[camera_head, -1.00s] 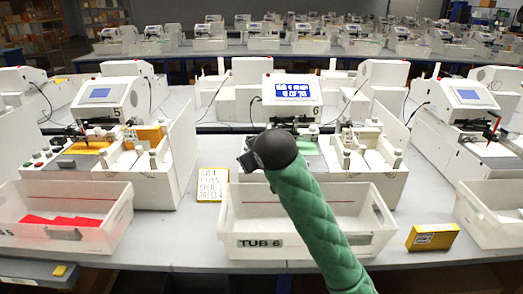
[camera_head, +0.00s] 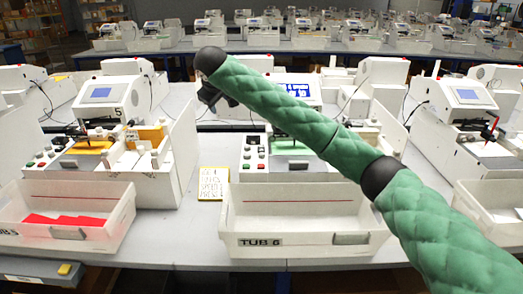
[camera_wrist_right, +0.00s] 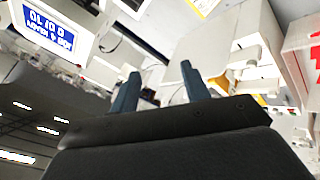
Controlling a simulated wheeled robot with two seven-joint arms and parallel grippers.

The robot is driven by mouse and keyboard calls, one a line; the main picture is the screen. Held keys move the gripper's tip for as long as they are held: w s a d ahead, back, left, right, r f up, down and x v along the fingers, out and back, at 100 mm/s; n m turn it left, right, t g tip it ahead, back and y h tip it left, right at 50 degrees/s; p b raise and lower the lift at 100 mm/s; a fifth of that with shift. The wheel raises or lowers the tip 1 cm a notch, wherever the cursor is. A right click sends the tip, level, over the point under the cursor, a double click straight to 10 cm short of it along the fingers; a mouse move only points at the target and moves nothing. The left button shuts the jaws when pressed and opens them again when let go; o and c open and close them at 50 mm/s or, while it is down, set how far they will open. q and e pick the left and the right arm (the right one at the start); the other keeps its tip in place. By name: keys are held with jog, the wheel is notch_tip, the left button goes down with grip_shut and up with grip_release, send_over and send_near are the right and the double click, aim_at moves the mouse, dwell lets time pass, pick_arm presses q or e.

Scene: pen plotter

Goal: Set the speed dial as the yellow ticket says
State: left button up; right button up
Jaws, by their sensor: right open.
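The yellow-edged ticket (camera_head: 213,188) stands left of TUB 6; its handwriting is too small to read surely. Behind the tub, the plotter's control panel (camera_head: 254,152) shows small dark knobs above coloured buttons. I cannot tell which knob is the speed dial or how it is set. My right gripper (camera_head: 211,98) is raised above and left of this panel, apart from it. In the right wrist view its two fingers (camera_wrist_right: 160,85) are spread, with nothing between them. My left gripper is not in view.
The white tub (camera_head: 300,240) stands in front of the plotter. The blue plotter screen (camera_head: 293,87) is partly behind my right arm. A neighbouring plotter (camera_head: 103,95) and a tub with red sheets (camera_head: 65,220) are on the left. Bare table lies around the ticket.

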jog(key=w+d+f+m+g+h, duration=0.2)
jog(key=w+d+f+m+g, duration=0.15)
jog(key=w+d+f, duration=0.4)
jog(key=m+g, duration=0.4)
send_over(262, 153)
notch_tip(262, 153, down, 9)
jog(key=shift+d+f, duration=0.15)
jog(key=shift+f+m+g+y, duration=0.2)
jog(key=shift+m+g+y, duration=0.05)
jog(key=shift+y, duration=0.15)
jog(key=shift+s+a+m, duration=0.2)
jog(key=shift+a+m, duration=0.05)
jog(key=shift+m, duration=0.45)
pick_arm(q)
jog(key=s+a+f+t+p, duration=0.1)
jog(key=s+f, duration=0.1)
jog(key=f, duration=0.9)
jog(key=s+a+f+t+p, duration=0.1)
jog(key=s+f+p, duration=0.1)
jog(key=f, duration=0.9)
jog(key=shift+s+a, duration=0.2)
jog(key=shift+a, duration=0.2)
pick_arm(e)
jog(key=shift+f, duration=3.95)
jog(key=shift+c, duration=0.5)
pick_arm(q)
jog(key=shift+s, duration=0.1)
pick_arm(e)
jog(key=c, duration=0.9)
